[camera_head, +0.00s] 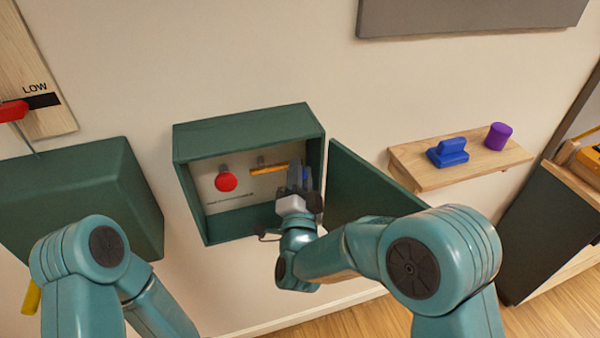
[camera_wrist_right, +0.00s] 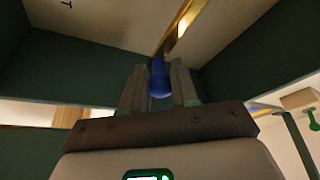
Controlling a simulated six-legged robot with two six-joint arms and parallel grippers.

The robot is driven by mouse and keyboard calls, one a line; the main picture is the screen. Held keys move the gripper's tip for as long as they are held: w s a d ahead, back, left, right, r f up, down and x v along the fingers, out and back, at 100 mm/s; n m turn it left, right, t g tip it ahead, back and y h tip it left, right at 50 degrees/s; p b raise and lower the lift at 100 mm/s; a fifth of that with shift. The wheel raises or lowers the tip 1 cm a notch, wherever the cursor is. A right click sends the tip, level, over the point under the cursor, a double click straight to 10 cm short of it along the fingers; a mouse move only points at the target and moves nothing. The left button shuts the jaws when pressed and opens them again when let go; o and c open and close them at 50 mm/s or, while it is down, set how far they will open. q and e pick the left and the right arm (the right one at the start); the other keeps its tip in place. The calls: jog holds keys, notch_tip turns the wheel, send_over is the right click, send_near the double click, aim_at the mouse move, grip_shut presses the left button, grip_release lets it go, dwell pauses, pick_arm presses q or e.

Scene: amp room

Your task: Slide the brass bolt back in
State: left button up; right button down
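The brass bolt (camera_head: 268,170) is a thin yellow bar inside the open green wall box (camera_head: 248,130), right of a red round knob (camera_head: 226,181). Its right part is hidden behind my right gripper (camera_head: 300,180), which reaches into the box's right side. In the right wrist view the bolt (camera_wrist_right: 176,28) runs up to a blue handle (camera_wrist_right: 159,78). The right gripper's fingers (camera_wrist_right: 159,85) stand on both sides of that handle and appear closed on it, with no clear gap. My left gripper is out of view; only left arm links show.
The box's green door (camera_head: 365,187) stands open on the right, close to my right arm. A wooden shelf (camera_head: 460,178) holds a blue block (camera_head: 447,153) and a purple cylinder (camera_head: 498,136). Another green box (camera_head: 80,195) is at the left, below a LOW-marked panel (camera_head: 45,75).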

aim_at(281, 165)
jog(key=shift+s+a+f+b, duration=0.1)
jog(key=shift+a+f+b, duration=0.1)
jog(key=shift+a+b, duration=0.15)
jog(key=a+b, duration=0.1)
jog(key=s+a+b, duration=0.1)
jog(key=a, duration=0.1)
jog(key=shift+s+a, duration=0.1)
jog(key=shift+a, duration=0.1)
jog(key=shift+a+r, duration=0.1)
jog(key=shift+r, duration=0.05)
jog(key=c, duration=1.2)
grip_release()
jog(key=shift+s+a, duration=0.1)
